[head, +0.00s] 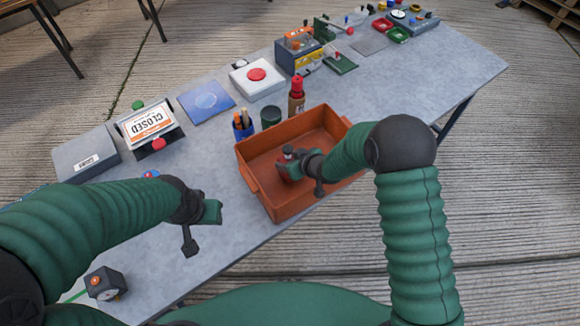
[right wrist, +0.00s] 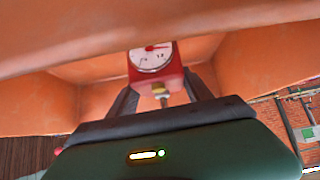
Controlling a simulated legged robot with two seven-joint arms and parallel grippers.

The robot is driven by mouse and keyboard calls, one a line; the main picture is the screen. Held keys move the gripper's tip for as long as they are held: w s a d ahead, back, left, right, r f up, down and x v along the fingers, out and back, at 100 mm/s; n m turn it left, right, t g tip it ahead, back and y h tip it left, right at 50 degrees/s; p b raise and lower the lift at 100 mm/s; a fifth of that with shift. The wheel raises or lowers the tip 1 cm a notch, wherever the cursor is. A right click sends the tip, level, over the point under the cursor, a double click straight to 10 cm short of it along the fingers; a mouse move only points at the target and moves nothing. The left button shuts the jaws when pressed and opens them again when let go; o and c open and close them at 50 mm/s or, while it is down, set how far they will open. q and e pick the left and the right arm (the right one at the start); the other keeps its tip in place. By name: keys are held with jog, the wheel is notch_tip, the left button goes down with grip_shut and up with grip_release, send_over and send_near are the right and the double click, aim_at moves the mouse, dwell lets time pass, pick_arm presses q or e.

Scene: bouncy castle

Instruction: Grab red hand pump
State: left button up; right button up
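The red hand pump, a red block with a round white dial, shows in the right wrist view (right wrist: 166,72). A small yellowish piece and a stem run from it toward my palm. My right gripper (right wrist: 158,80) has one dark finger on each side of the red block, with the tips at its sides. I cannot tell whether they press on it. In the head view my right gripper (head: 287,165) is down inside the orange bin (head: 246,178) and largely covers the pump.
The bin walls rise close around my right gripper. A red-topped bottle (head: 297,97), a dark green cup (head: 271,117) and a pen holder (head: 242,126) stand behind the bin. A dark cube (head: 105,284) lies near the front-left edge.

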grip_shut()
jog(key=shift+r, duration=0.1)
